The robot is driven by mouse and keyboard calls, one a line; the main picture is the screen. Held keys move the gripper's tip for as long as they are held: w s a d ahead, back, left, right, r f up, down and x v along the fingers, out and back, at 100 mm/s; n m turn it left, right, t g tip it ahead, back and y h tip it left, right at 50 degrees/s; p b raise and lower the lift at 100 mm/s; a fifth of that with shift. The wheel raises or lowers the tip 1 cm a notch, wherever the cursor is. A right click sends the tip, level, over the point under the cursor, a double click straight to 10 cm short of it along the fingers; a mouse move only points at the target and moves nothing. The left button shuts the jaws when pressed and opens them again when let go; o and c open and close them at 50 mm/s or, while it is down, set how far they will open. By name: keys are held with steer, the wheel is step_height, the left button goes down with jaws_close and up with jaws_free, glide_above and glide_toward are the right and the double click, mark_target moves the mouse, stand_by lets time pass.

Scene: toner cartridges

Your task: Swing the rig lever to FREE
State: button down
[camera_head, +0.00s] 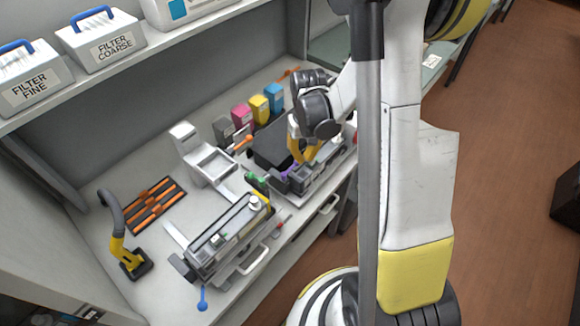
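A grey rig (232,232) with a pale knob on top and a white front handle stands at the front edge of the counter. A short lever with a blue knob (203,297) hangs at its lower left end. A red-tipped part (278,226) sticks out at its right. I cannot tell for sure which is the rig lever, and no FREE label is legible. My gripper (300,160), dark with yellow parts, is over the dark machine (322,170) to the right of the rig, apart from the blue knob. Its fingertips are too small and partly hidden to judge.
Black, magenta, yellow and cyan cartridges (258,108) stand at the back. A white stand (205,160), an orange-barred tray (150,205) and a yellow tool with a grey handle (125,250) are to the left. Filter boxes (100,40) sit on the shelf above.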

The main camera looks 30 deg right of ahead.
steer(key=shift+f, duration=0.15)
steer(key=shift+f+b, duration=0.7)
steer(key=shift+b, duration=0.15)
steer(key=shift+w, duration=0.15)
steer(key=shift+w, duration=0.4)
steer(key=shift+w, duration=0.1)
steer(key=shift+w+a+b, duration=0.2)
steer(key=shift+w+b, duration=0.1)
steer(key=shift+w, duration=0.15)
steer(key=shift+w, duration=0.1)
steer(key=shift+w+a, duration=0.2)
steer(key=shift+w, duration=0.2)
